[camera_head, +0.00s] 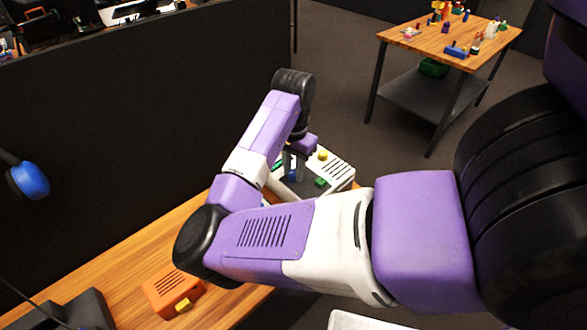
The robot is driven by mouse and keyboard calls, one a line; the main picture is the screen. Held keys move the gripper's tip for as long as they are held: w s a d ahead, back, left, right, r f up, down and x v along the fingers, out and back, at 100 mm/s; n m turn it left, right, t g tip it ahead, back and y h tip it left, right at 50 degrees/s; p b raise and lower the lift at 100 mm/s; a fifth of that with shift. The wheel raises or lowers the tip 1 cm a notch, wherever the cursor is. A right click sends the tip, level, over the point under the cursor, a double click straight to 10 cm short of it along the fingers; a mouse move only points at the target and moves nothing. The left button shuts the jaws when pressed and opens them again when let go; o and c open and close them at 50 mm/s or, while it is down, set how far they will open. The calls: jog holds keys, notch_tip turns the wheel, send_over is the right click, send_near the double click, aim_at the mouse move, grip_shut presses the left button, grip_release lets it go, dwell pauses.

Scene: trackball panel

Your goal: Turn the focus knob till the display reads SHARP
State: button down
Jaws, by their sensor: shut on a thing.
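The white and grey trackball panel (338,172) sits at the far end of the wooden bench, partly hidden behind my arm. A yellow ball (323,155), a green part (320,182) and dark slots show on its top. My gripper (292,170) points down over the left part of the panel. It is shut on a small blue part (293,175), which looks like the knob; my fingers hide most of it. The display's text cannot be read in this view.
An orange box (172,291) with a yellow part sits on the wooden bench (120,262) in front. A dark partition (130,120) stands along the left behind the bench. A second table (440,42) with several small coloured objects stands at the back right, away from my arm.

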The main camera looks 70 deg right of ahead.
aim_at(294, 173)
jog(key=shift+d, duration=0.1)
jog(key=c, duration=1.1)
grip_release()
jog(key=shift+c, duration=0.2)
jog(key=shift+r, duration=0.1)
notch_tip(294, 173, up, 8)
jog(key=shift+f, duration=0.15)
